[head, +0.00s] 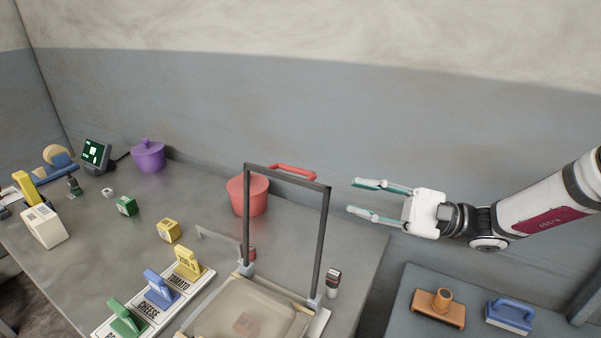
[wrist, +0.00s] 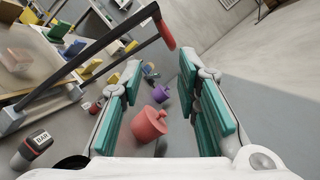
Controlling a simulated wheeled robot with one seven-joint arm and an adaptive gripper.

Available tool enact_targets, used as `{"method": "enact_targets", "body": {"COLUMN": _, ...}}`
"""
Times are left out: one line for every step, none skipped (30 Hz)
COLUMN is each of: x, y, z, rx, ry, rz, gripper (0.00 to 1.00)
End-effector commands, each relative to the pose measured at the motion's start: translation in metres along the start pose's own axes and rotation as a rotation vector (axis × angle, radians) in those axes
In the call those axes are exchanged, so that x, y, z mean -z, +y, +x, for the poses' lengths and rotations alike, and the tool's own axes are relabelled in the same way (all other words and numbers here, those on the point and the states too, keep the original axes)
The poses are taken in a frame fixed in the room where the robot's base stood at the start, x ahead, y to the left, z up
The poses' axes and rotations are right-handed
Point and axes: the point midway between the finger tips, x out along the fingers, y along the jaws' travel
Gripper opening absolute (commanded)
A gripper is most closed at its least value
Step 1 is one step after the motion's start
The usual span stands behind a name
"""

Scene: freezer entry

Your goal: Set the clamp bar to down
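The clamp bar (head: 287,172) is a dark frame standing upright over a clear-lidded tray (head: 262,312) at the front of the table. A red handle (head: 292,171) sits on its top crosspiece.
A red lidded pot (head: 248,196) stands behind the frame and a purple pot (head: 148,156) farther left. Labelled colored holders (head: 160,288) line the left. A lower surface at right holds an orange tool (head: 438,308) and a blue brush (head: 509,315).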

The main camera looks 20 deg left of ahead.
Motion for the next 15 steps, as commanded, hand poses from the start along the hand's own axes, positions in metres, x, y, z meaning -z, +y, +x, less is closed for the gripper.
{"method": "enact_targets", "body": {"x": 0.007, "y": -0.003, "z": -0.002, "rx": 0.037, "ry": -0.009, "rz": 0.007, "gripper": 0.3}}
{"method": "enact_targets", "body": {"x": 0.01, "y": -0.004, "z": -0.003, "rx": 0.053, "ry": -0.012, "rz": 0.009, "gripper": 0.3}}
{"method": "enact_targets", "body": {"x": 0.012, "y": -0.006, "z": -0.004, "rx": 0.071, "ry": -0.016, "rz": 0.011, "gripper": 0.3}}
{"method": "enact_targets", "body": {"x": 0.013, "y": -0.007, "z": -0.004, "rx": 0.079, "ry": -0.018, "rz": 0.011, "gripper": 0.3}}
{"method": "enact_targets", "body": {"x": 0.014, "y": -0.008, "z": -0.004, "rx": 0.085, "ry": -0.019, "rz": 0.012, "gripper": 0.3}}
{"method": "enact_targets", "body": {"x": 0.014, "y": -0.009, "z": -0.002, "rx": 0.089, "ry": -0.021, "rz": 0.012, "gripper": 0.3}}
{"method": "enact_targets", "body": {"x": 0.014, "y": -0.009, "z": 0.0, "rx": 0.09, "ry": -0.021, "rz": 0.012, "gripper": 0.3}}
{"method": "enact_targets", "body": {"x": 0.014, "y": -0.009, "z": 0.002, "rx": 0.09, "ry": -0.021, "rz": 0.012, "gripper": 0.3}}
{"method": "enact_targets", "body": {"x": 0.014, "y": -0.01, "z": 0.006, "rx": 0.089, "ry": -0.021, "rz": 0.012, "gripper": 0.3}}
{"method": "enact_targets", "body": {"x": 0.013, "y": -0.01, "z": 0.011, "rx": 0.088, "ry": -0.022, "rz": 0.012, "gripper": 0.3}}
{"method": "enact_targets", "body": {"x": 0.013, "y": -0.01, "z": 0.015, "rx": 0.087, "ry": -0.022, "rz": 0.012, "gripper": 0.3}}
{"method": "enact_targets", "body": {"x": 0.012, "y": -0.011, "z": 0.022, "rx": 0.087, "ry": -0.023, "rz": 0.012, "gripper": 0.3}}
{"method": "enact_targets", "body": {"x": 0.012, "y": -0.011, "z": 0.027, "rx": 0.087, "ry": -0.023, "rz": 0.012, "gripper": 0.3}}
{"method": "enact_targets", "body": {"x": 0.012, "y": -0.011, "z": 0.033, "rx": 0.086, "ry": -0.023, "rz": 0.012, "gripper": 0.3}}
{"method": "enact_targets", "body": {"x": 0.012, "y": -0.012, "z": 0.041, "rx": 0.085, "ry": -0.023, "rz": 0.012, "gripper": 0.3}}
